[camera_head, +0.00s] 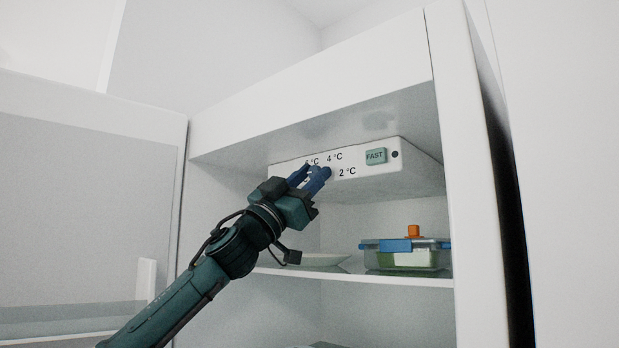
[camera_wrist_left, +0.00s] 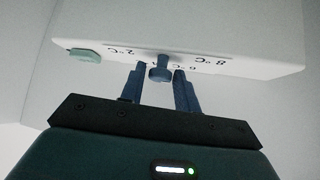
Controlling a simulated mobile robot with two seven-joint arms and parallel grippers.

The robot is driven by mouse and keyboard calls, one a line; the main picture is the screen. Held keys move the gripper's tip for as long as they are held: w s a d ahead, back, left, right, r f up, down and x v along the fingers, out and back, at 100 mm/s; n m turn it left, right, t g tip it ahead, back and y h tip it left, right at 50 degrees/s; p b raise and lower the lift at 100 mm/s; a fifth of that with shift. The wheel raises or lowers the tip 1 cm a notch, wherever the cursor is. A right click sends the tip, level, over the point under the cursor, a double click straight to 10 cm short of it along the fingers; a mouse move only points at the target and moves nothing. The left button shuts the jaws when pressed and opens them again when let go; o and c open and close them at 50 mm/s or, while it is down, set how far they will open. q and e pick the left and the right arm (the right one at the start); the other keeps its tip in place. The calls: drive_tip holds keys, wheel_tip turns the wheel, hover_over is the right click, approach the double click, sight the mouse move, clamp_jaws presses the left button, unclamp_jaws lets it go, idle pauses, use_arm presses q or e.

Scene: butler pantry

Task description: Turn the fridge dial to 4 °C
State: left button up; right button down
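The white fridge control box (camera_head: 400,183) hangs under the compartment's ceiling, with the marks 6 °C, 4 °C and 2 °C readable on its front. My left gripper (camera_head: 318,175) reaches up to this front and covers most of the blue-grey dial in the head view. In the left wrist view the dial (camera_wrist_left: 160,73) shows between the two separated fingertips of my left gripper (camera_wrist_left: 160,70). The temperature marks appear upside down there, with 2 °C to the left and 8 °C to the right. The dial's pointer setting cannot be read. My right gripper is not in view.
A green FAST button (camera_head: 376,156) sits on the box, right of the marks. Below, a shelf (camera_head: 350,277) bears a plate (camera_head: 318,260) and a clear food container (camera_head: 405,255) with blue clips. The open fridge door (camera_head: 85,210) stands at the left.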

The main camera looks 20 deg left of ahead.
use_arm(q)
drive_tip(key=c, duration=0.6)
drive_tip(key=shift+m+g+h, duration=0.3)
drive_tip(key=shift+m+g, duration=0.1)
drive_tip(key=shift+m, duration=0.3)
drive_tip(key=m+g+h, duration=0.1)
drive_tip(key=m, duration=0.1)
drive_tip(key=m+g+h, duration=0.1)
drive_tip(key=m+g, duration=0.1)
drive_tip(key=m, duration=0.1)
drive_tip(key=shift+a+r+g+h, duration=0.1)
drive_tip(key=shift+a+g+h, duration=0.1)
drive_tip(key=shift+g+h, duration=0.15)
drive_tip(key=shift+w+r+m+g+h, duration=0.1)
drive_tip(key=shift+m+g+h, duration=0.55)
drive_tip(key=shift+m+g, duration=1.95)
drive_tip(key=shift+m, duration=0.4)
drive_tip(key=o, duration=1)
drive_tip(key=shift+a, duration=0.1)
drive_tip(key=shift+c, duration=0.2)
